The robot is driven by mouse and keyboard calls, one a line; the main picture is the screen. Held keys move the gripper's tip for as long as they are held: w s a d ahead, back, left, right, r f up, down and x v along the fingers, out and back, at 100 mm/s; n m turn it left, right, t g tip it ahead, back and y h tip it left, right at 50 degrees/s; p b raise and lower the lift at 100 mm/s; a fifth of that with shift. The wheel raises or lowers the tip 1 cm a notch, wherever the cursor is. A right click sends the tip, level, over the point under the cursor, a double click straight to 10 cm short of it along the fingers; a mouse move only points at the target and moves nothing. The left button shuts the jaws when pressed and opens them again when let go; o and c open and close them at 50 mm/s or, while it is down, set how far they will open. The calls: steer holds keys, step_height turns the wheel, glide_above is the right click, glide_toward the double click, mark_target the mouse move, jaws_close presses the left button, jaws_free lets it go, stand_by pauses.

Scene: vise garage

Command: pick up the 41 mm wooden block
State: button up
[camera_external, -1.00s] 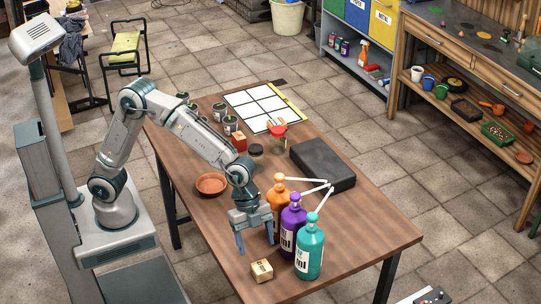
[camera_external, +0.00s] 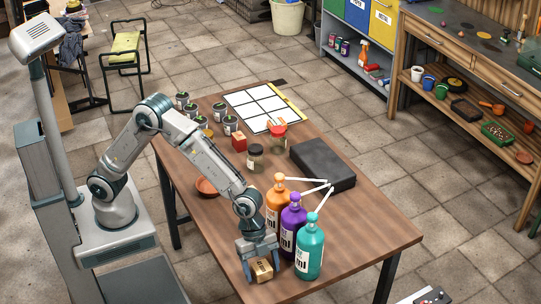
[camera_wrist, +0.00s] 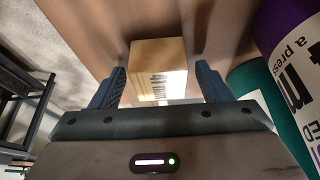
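The wooden block (camera_external: 262,270) is a small tan cube with dark printing on one face, on the table near its front edge. My gripper (camera_external: 262,274) is down at the block, with one finger on either side of it. In the wrist view the block (camera_wrist: 158,70) lies between the two open fingers of my gripper (camera_wrist: 160,88), with a gap on each side. The fingers do not visibly touch it.
Orange (camera_external: 277,205), purple (camera_external: 292,228) and teal (camera_external: 310,248) pump bottles stand close on the right of my gripper. A black case (camera_external: 322,165) lies behind them. A terracotta dish (camera_external: 205,187) is partly hidden by my arm. The table's right front (camera_external: 365,240) is clear.

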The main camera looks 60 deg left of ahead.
steer(key=c, duration=1)
steer(key=shift+o, duration=0.2)
steer(key=shift+r, duration=0.1)
